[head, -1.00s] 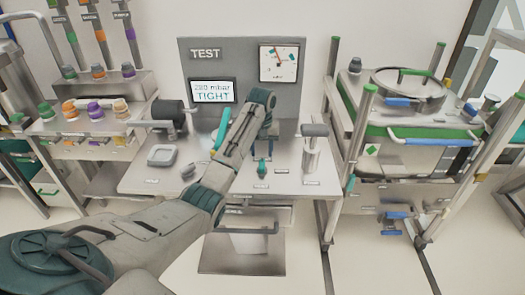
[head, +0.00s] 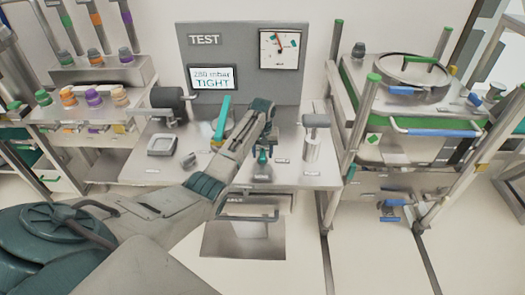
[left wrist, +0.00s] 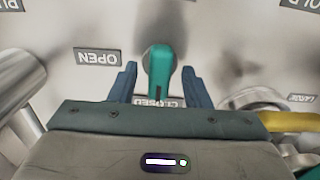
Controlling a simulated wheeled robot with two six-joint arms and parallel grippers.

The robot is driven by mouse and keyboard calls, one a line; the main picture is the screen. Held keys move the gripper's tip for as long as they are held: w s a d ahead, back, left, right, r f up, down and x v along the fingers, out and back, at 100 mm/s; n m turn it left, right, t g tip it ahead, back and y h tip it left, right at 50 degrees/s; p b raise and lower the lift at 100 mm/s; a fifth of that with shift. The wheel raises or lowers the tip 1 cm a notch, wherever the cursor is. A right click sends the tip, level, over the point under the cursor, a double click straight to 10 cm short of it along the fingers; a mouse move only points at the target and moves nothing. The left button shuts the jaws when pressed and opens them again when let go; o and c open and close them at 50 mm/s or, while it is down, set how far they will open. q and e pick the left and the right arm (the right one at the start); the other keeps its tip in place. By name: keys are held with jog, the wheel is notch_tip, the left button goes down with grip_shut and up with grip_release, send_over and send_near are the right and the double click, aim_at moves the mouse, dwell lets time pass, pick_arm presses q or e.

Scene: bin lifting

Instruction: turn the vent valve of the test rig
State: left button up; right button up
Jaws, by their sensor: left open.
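The test rig's grey panel (head: 240,35) stands at the back of a metal bench, with a screen (head: 213,79) reading about 280 mbar TIGHT. A teal valve handle (left wrist: 158,72) shows in the left wrist view, its end pointing to the CLOSED label (left wrist: 158,102). The OPEN label (left wrist: 98,56) is to its left. My left gripper (left wrist: 160,76) is open, one finger on each side of the handle; I cannot tell if either touches. In the head view my left gripper (head: 264,138) is over the bench and partly hides the handle (head: 262,156). My right gripper is not visible.
A dial gauge (head: 279,48) is on the panel. A taller teal lever (head: 222,118) stands left of my gripper, and a metal post with a grey handle (head: 315,122) stands right. A grey square dish (head: 162,145) lies on the bench's left. A cart with a lidded vessel (head: 410,72) is right.

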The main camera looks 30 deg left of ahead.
pick_arm(q)
jog(key=shift+f, duration=0.1)
jog(key=shift+c, duration=0.4)
grip_shut()
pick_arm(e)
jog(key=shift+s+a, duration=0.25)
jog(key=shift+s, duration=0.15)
